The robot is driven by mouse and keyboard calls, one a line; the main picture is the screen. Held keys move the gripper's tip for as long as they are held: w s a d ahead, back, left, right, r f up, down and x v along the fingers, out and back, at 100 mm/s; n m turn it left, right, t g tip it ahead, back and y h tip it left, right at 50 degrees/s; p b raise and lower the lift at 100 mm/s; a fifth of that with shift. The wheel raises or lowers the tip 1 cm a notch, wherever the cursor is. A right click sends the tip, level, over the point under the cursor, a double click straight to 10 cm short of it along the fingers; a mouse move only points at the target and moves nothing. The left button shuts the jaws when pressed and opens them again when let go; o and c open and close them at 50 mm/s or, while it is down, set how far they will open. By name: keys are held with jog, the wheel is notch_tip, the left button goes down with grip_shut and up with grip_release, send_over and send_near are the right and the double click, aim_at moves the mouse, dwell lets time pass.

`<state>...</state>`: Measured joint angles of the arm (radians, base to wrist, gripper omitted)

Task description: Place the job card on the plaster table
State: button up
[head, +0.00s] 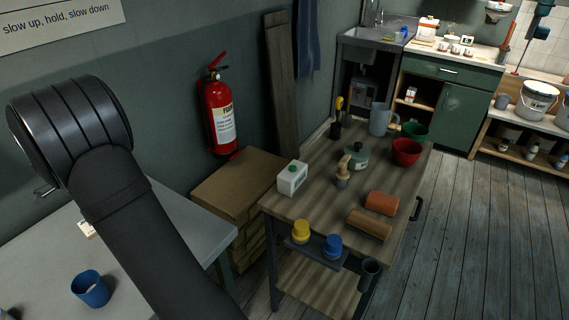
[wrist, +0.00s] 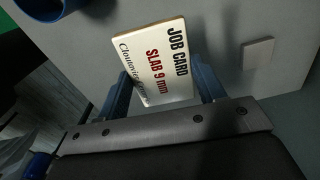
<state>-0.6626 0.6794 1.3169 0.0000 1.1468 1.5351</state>
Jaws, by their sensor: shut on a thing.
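The job card (wrist: 158,62) is a thin cream plate with black and red lettering reading "JOB CARD" and "SLAB 9 mm". In the wrist view it is tilted between the two blue fingers of my gripper (wrist: 163,84), which is shut on it. A grey tabletop (wrist: 215,28) lies beneath the card; I cannot tell whether they touch. In the head view a grey table (head: 188,225) stands at lower left, partly covered by my arm. My gripper does not show clearly there. A small pale item (head: 86,229) beside my arm is too small to identify.
A blue cup (head: 92,288) stands on the grey table. A small grey square block (wrist: 257,53) lies right of the card. A wooden workbench (head: 325,205) with pots, bowls and a white box (head: 292,178) stands to the right. Stacked boards (head: 238,188) lie between.

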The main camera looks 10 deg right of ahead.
notch_tip(320, 180, up, 7)
jog(key=shift+r, duration=0.1)
jog(key=w+d, duration=0.6)
jog(key=d, duration=0.3)
jog(key=w+d, duration=0.6)
jog(key=d, duration=0.3)
jog(key=w+d, duration=0.2)
jog(key=d, duration=1)
jog(key=w+d, duration=0.2)
jog(key=d, duration=1)
jog(key=s+d, duration=0.3)
jog(key=d, duration=1.1)
jog(key=s+d, duration=0.3)
jog(key=d, duration=1.1)
jog(key=s+d+n, duration=0.1)
jog(key=s+d, duration=1.7)
jog(key=d, duration=0.4)
send_over(390, 190)
jog(key=f, duration=1.2)
jog(key=shift+s+f, duration=0.15)
jog(key=shift+s, duration=0.05)
jog(key=shift+w+f, duration=0.1)
jog(key=shift+w, duration=0.05)
jog(key=shift+a+f, duration=0.1)
jog(key=shift+f, duration=1.85)
